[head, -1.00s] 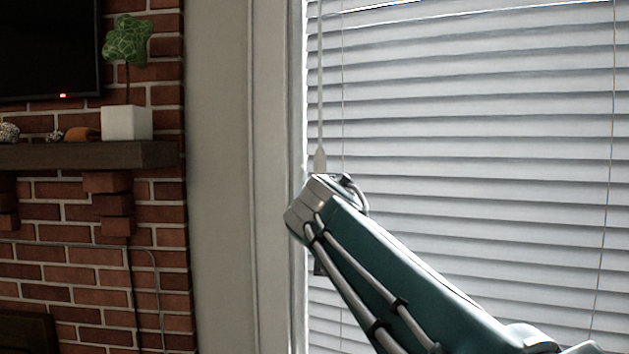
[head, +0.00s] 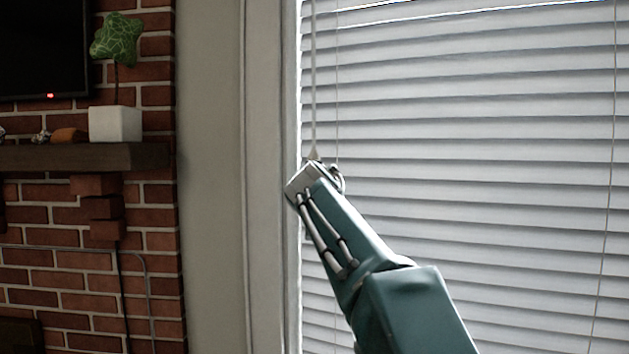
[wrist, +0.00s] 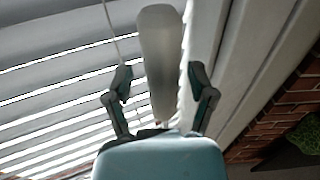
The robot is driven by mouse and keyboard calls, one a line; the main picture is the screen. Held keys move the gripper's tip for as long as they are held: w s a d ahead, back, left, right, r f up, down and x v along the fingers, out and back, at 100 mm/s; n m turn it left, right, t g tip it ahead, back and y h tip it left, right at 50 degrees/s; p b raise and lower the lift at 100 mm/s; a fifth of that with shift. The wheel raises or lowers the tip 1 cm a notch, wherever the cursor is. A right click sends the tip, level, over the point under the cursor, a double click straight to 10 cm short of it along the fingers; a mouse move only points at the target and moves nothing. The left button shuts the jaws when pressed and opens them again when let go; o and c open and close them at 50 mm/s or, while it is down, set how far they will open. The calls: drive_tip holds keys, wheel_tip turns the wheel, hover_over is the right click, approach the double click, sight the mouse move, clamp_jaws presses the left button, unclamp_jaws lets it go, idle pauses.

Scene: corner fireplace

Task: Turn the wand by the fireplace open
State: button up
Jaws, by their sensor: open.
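The wand is a thin pale rod (head: 314,80) hanging down the left side of the white window blinds (head: 480,180). In the head view its lower end is hidden behind my arm. In the wrist view the wand's pale, thick end (wrist: 160,60) stands between my gripper's two fingers. My gripper (wrist: 158,80) is open, with one finger on each side of the wand and a visible gap to both. In the head view the fingers are hidden by my own arm.
A brick fireplace wall (head: 70,290) with a dark mantel (head: 90,156) is at the left. A white planter (head: 115,124) with a green plant stands on the mantel. The window frame (head: 270,180) is close left of my arm. A thin blind cord (wrist: 108,25) hangs near the left finger.

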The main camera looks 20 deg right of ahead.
drive_tip(key=shift+w+a, duration=0.1)
drive_tip(key=shift+a, duration=0.05)
drive_tip(key=shift+c, duration=1.2)
clamp_jaws()
drive_tip(key=shift+m+h, duration=0.4)
drive_tip(key=shift+h, duration=0.1)
drive_tip(key=m+g+h, duration=0.1)
drive_tip(key=h, duration=0.1)
drive_tip(key=m+g+h, duration=0.2)
drive_tip(key=shift+w+a+m+g+h, duration=0.1)
drive_tip(key=shift+m+g+h, duration=0.2)
drive_tip(key=shift+h, duration=0.1)
drive_tip(key=shift+m+g+h, duration=1.4)
drive_tip(key=shift+m+g, duration=0.1)
drive_tip(key=shift+g, duration=0.4)
drive_tip(key=shift+m+g+h, duration=0.6)
drive_tip(key=shift+m+g, duration=0.3)
drive_tip(key=shift+g, duration=0.3)
